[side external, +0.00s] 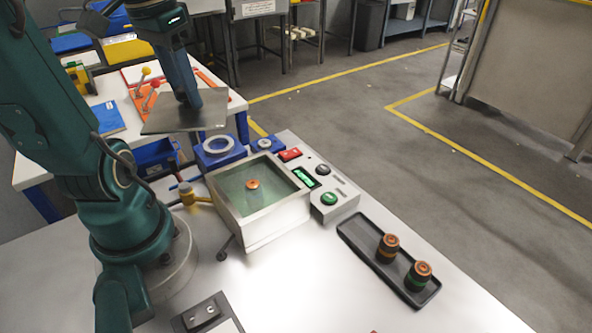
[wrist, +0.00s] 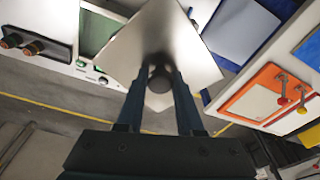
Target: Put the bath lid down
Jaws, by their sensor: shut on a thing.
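The bath lid (side external: 160,119) is a flat grey metal plate. My gripper (side external: 187,98) is shut on its dark knob (wrist: 160,82) and holds the plate in the air, nearly level. In the wrist view the lid (wrist: 195,58) spreads out beyond the fingers. The bath (side external: 278,221) is an open metal box with green liquid, standing to the right of and below the lid. A copper-topped piece (side external: 253,184) sits inside it. The bath also shows partly at the top of the wrist view (wrist: 82,30), partly covered by the lid.
A blue stand with a white ring (side external: 218,146) is just below and right of the lid. A control box with a green button (side external: 329,198) adjoins the bath. A black tray (side external: 352,234) holds two copper-topped pieces. A yellow-topped fitting (side external: 187,193) stands left of the bath. The front tabletop is mostly clear.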

